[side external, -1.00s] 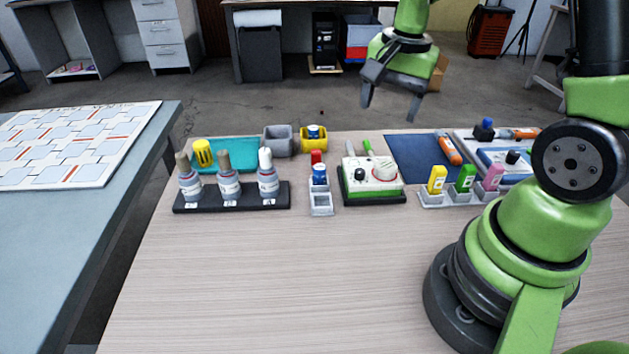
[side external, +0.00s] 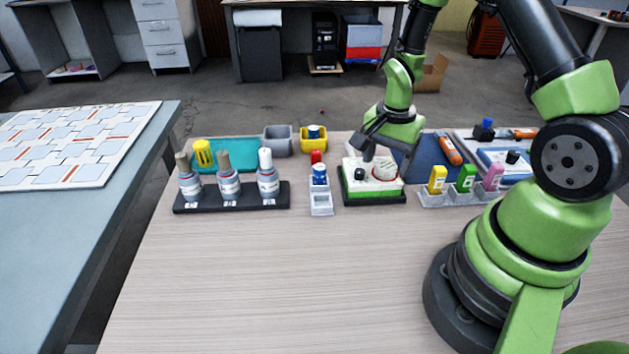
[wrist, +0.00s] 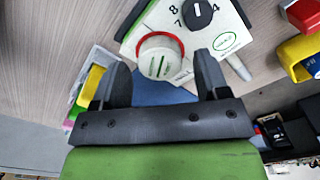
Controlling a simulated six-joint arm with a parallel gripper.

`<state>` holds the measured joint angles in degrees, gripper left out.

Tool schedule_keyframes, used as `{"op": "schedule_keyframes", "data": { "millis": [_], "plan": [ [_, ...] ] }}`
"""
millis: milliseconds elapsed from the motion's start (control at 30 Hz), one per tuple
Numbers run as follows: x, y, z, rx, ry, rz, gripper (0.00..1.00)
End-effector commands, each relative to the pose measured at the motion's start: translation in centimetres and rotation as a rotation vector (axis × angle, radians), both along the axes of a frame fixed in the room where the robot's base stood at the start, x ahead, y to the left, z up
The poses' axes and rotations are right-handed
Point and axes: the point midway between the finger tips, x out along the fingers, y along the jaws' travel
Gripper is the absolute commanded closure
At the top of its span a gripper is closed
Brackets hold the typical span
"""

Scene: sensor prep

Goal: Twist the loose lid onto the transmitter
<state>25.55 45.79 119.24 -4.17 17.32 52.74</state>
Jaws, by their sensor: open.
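The transmitter (side external: 358,193) is a white box with a green band and a black numbered dial, on a dark base; its white top also shows in the wrist view (wrist: 214,30). The round white lid (wrist: 158,63) has two green marks and sits at a red ring on the top; it also shows in the side view (side external: 385,171). I cannot tell whether it is seated or level. My gripper (side external: 389,156) is open and empty, just above and behind the lid. In the wrist view its fingertips (wrist: 162,72) are apart, with the lid between and slightly beyond them.
Left of the transmitter stand a small holder (side external: 321,208) with red and blue caps and a black rack (side external: 205,207) of bottles. On the right are a holder (side external: 430,202) of coloured bottles and a dark blue mat (side external: 428,167). The front tabletop (side external: 270,275) is clear.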

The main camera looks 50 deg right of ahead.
Motion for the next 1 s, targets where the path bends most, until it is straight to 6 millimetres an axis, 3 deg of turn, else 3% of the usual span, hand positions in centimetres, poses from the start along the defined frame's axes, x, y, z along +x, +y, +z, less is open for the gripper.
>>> {"op": "schedule_keyframes", "data": {
  "millis": [200, 667, 833, 1000],
  "plan": [
    [-0.01, 0.02, -1.16, 0.0, 0.001, 0.001, 0.32],
    [0.0, 0.01, -1.17, -0.001, 0.0, 0.001, 0.32],
    [0.0, 0.01, -1.16, -0.001, 0.0, 0.001, 0.64],
    [0.0, 0.01, -1.16, -0.001, 0.0, 0.001, 0.65]
  ]
}}
